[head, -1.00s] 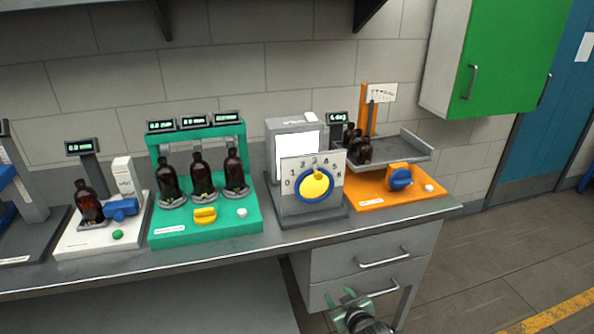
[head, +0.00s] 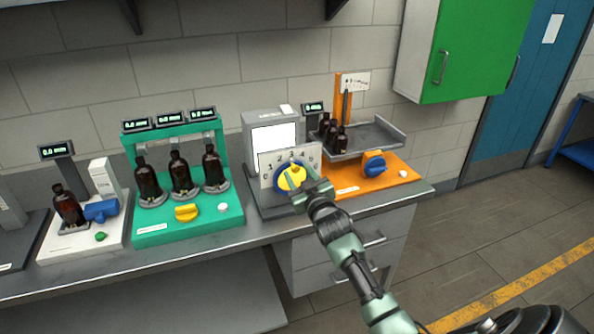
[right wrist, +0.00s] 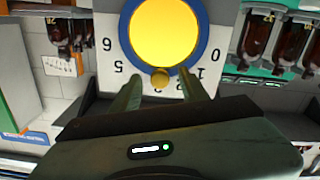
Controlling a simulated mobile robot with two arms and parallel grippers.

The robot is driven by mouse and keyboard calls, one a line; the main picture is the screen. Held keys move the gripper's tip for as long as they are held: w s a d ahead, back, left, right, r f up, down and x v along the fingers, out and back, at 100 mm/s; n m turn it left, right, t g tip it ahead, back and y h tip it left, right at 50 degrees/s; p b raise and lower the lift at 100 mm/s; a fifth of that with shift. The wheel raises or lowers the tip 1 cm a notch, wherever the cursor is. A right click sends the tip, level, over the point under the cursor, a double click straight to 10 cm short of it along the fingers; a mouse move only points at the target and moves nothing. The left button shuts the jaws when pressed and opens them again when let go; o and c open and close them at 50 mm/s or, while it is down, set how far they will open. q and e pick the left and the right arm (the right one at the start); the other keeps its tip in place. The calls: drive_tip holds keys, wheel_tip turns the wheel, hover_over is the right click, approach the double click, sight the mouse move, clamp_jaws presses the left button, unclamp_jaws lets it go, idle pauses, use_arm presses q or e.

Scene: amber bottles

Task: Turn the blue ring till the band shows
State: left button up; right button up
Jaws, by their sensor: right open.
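The blue ring (head: 278,181) surrounds a round yellow dial (head: 291,176) on the numbered white plate of a grey device. In the right wrist view the blue ring (right wrist: 205,40) and yellow dial (right wrist: 165,32) appear upside down above my fingers. The device's screen (head: 273,137) is plain white. My left gripper is out of view.
A green stand (head: 190,226) with brown bottles and a yellow knob is left of the device. An orange station (head: 348,189) with a blue knob and a bottle tray (head: 385,137) is on the right. The bench front (head: 250,238) is mostly clear.

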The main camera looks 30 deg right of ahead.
drive_tip(key=shift+w+d, duration=0.1)
drive_tip(key=shift+w, duration=0.35)
drive_tip(key=shift+c, duration=0.2)
clamp_jaws()
drive_tip(key=m, duration=0.1)
drive_tip(key=d+m, duration=0.1)
drive_tip(key=m, duration=0.1)
drive_tip(key=d+m, duration=0.1)
drive_tip(key=m, duration=0.1)
drive_tip(key=shift+s+d+f+p, duration=0.1)
drive_tip(key=shift+s+f+p, duration=0.2)
drive_tip(key=shift+p, duration=0.05)
drive_tip(key=shift+o, duration=0.2)
unclamp_jaws()
drive_tip(key=shift+s, duration=0.1)
